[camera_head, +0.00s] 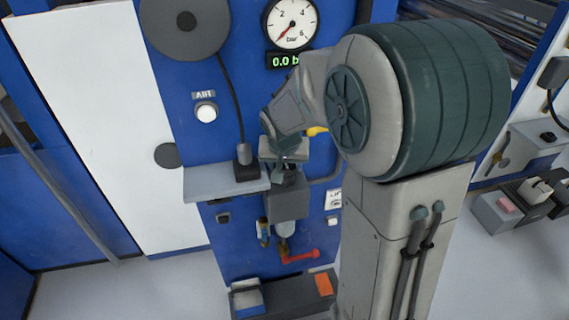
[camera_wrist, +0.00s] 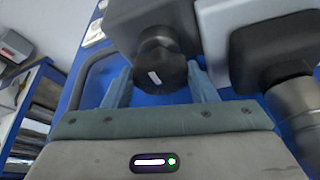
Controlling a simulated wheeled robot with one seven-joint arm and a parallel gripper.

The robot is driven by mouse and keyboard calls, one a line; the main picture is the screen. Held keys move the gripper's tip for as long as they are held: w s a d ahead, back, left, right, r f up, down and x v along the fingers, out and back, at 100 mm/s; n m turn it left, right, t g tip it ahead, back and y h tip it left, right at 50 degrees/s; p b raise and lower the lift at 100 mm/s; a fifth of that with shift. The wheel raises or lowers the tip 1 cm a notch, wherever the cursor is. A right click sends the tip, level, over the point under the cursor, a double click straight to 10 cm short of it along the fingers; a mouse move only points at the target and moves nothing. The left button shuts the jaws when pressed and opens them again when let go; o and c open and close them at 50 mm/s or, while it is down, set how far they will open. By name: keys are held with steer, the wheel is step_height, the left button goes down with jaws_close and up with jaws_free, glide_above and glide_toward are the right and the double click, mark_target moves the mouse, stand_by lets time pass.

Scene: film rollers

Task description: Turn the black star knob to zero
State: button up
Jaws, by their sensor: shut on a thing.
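The black star knob (camera_wrist: 170,62) shows in the wrist view with a white mark on its face. It sits on a dark grey block (camera_wrist: 130,22). My gripper (camera_wrist: 159,72) has one finger on each side of the knob and is shut on it. In the head view my gripper (camera_head: 284,155) is at the top of the grey regulator block (camera_head: 287,195) on the blue panel, and the knob is hidden there. The round gauge (camera_head: 291,24) has its red needle at the low end. The green display (camera_head: 284,60) below it reads 0.0 b, the rest hidden by my arm.
A grey shelf (camera_head: 222,182) juts out just left of my gripper, with a black cabled plug (camera_head: 246,165) on it. A red handle (camera_head: 299,256) is below the regulator. A white button (camera_head: 206,113) is on the panel to the left.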

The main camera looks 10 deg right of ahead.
steer(key=o, duration=0.7)
steer(key=shift+r, duration=0.1)
steer(key=v, duration=1.3)
steer(key=shift+r, duration=0.3)
steer(key=shift+s, duration=0.1)
steer(key=s+f+n, duration=0.1)
steer(key=s+f, duration=0.1)
steer(key=s, duration=0.3)
steer(key=s+d+f+n+g+y, duration=0.1)
steer(key=s+f, duration=0.1)
steer(key=s, duration=0.3)
steer(key=s+d+f+n, duration=0.1)
steer(key=s+f, duration=0.2)
steer(key=s, duration=0.3)
steer(key=shift+g, duration=0.3)
